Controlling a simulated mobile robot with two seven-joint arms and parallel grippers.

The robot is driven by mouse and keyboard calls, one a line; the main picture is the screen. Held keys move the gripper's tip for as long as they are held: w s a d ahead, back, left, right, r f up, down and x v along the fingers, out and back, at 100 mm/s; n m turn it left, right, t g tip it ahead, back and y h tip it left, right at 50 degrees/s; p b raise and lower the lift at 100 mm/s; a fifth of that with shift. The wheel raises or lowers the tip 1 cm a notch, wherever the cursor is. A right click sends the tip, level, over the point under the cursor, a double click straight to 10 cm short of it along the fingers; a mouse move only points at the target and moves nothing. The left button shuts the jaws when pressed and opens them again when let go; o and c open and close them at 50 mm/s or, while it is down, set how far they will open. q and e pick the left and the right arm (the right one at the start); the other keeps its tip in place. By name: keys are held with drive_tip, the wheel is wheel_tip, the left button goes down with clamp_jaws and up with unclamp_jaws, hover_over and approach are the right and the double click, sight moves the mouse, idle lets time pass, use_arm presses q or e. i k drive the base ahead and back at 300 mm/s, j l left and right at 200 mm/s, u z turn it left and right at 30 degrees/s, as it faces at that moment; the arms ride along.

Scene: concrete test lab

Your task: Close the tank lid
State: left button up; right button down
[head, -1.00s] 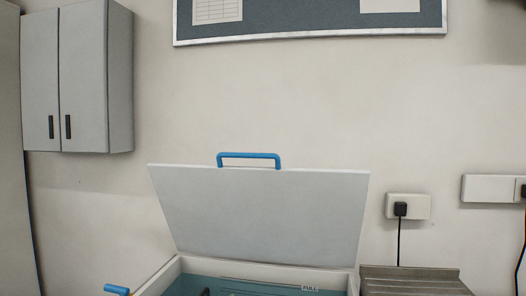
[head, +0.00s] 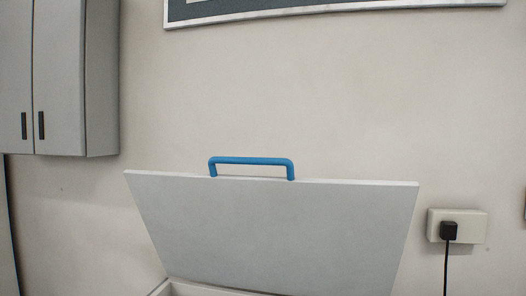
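The tank lid (head: 275,235) is a flat light grey panel, standing open and raised at the back of the tank. A blue bar handle (head: 251,161) is fixed on its top edge. Only a bit of the tank's pale rim (head: 190,289) shows at the bottom edge of the view; the inside of the tank is out of frame. Neither of my grippers shows in the head view, and nothing touches the lid or its handle.
A grey wall cabinet (head: 62,80) hangs at the upper left. A framed board (head: 330,8) is on the wall above. A socket with a black plug (head: 448,231) and hanging cable is right of the lid. The wall between is bare.

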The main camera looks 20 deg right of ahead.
sight(290, 235)
drive_tip(key=i+j+z, duration=0.1)
drive_tip(key=j, duration=0.45)
drive_tip(key=i+j+z, duration=0.1)
drive_tip(key=j, duration=1)
drive_tip(key=i+z, duration=0.05)
drive_tip(key=i, duration=0.05)
